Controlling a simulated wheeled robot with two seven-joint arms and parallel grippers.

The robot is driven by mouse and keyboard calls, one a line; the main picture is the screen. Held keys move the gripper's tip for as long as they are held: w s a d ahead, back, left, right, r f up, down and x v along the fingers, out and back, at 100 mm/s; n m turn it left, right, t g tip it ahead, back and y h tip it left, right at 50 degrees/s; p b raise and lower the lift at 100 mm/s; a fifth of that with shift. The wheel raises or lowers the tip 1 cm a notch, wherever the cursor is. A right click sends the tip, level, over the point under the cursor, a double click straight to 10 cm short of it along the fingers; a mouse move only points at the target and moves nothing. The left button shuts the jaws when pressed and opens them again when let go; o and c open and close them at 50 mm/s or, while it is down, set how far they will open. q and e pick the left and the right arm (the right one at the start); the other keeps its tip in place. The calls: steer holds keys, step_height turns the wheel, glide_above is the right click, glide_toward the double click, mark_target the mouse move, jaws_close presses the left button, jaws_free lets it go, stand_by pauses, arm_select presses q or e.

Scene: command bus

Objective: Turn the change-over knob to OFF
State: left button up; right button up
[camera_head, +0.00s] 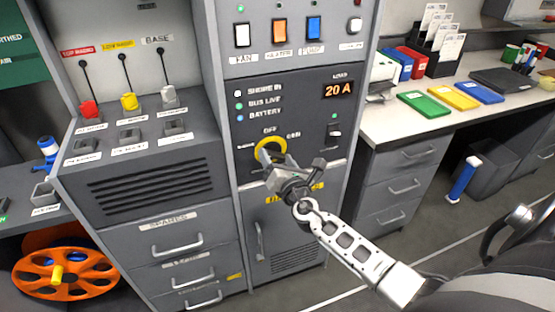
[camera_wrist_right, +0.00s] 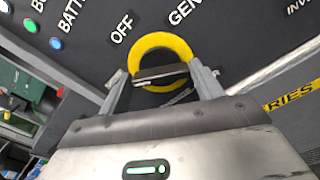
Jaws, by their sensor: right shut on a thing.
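The change-over knob is on the grey panel, inside a yellow ring (camera_head: 269,143) that also shows in the right wrist view (camera_wrist_right: 150,42). The OFF label (camera_head: 270,131) is above the ring, GEN (camera_head: 293,135) is at its upper right, and a small label is at its left. My right gripper (camera_head: 275,168) is at the knob and hides most of it in the head view. In the wrist view its fingers (camera_wrist_right: 160,75) are shut on the knob's dark bar (camera_wrist_right: 161,72). Which label the knob points to is hard to tell. My left gripper is not in view.
Indicator lamps (camera_head: 238,106) and a 20 A display (camera_head: 338,89) are above the knob. A cabinet door with a handle (camera_head: 260,240) is below. Levers with red, yellow and grey knobs (camera_head: 129,101) stand left. A desk (camera_head: 385,120) with coloured books is right.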

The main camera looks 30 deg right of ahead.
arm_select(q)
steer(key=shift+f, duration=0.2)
arm_select(e)
steer(key=m+b, duration=0.2)
steer(key=m, duration=0.2)
steer(key=shift+f+b, duration=0.2)
steer(key=shift+b, duration=0.2)
steer(key=m+b, duration=0.1)
steer(key=m, duration=0.2)
steer(key=shift+m+b, duration=0.5)
steer(key=shift+m, duration=1.6)
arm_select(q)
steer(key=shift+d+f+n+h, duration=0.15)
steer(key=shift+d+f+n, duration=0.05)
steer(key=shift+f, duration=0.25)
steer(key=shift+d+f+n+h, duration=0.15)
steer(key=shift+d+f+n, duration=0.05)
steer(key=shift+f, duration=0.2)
arm_select(e)
steer(key=shift+d, duration=0.1)
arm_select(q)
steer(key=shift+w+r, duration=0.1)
arm_select(e)
steer(key=shift+m, duration=0.3)
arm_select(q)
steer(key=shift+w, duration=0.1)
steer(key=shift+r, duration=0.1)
arm_select(e)
steer(key=o, duration=1)
